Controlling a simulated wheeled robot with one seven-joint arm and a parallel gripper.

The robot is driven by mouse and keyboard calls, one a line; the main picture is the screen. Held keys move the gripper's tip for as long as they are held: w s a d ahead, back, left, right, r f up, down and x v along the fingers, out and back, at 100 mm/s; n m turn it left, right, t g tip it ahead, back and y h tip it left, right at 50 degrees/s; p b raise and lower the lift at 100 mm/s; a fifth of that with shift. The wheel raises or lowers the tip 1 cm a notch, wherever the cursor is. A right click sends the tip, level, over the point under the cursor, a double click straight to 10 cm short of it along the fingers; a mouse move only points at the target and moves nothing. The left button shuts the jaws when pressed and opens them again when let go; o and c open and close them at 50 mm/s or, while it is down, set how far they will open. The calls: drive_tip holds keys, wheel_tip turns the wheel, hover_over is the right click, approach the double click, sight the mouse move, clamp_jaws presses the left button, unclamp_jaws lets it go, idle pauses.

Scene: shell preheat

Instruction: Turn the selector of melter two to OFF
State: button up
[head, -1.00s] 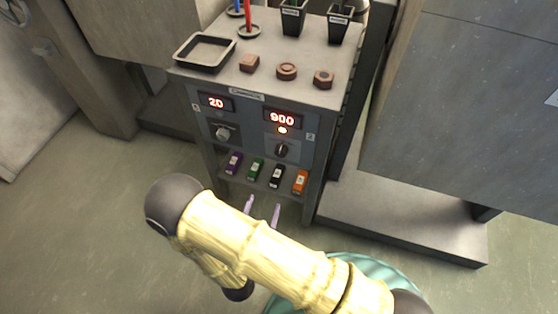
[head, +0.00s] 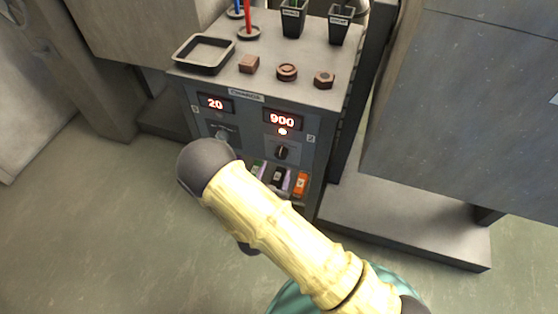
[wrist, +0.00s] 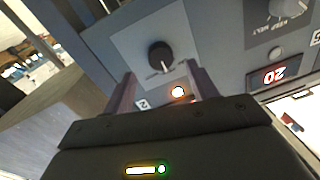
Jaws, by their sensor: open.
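The selector of melter two is a black round knob (head: 282,152) on the right half of the grey panel, below a red display reading 900 (head: 282,120). In the head view its pale pointer mark stands about upright. In the wrist view the knob (wrist: 160,57) appears with its pointer toward the lit orange lamp (wrist: 178,92). My gripper (wrist: 161,72) is open, its two fingers on either side of the knob's line and seemingly short of it.
The other knob (head: 221,133) sits left under a display reading 20 (head: 215,103). Coloured blocks, including an orange one (head: 301,184), stand on the shelf below. The top holds a tray (head: 204,68), brown pieces, and black cups.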

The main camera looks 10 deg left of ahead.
sight(280, 157)
drive_tip(key=w, duration=0.5)
drive_tip(key=shift+w, duration=0.15)
drive_tip(key=c, duration=1)
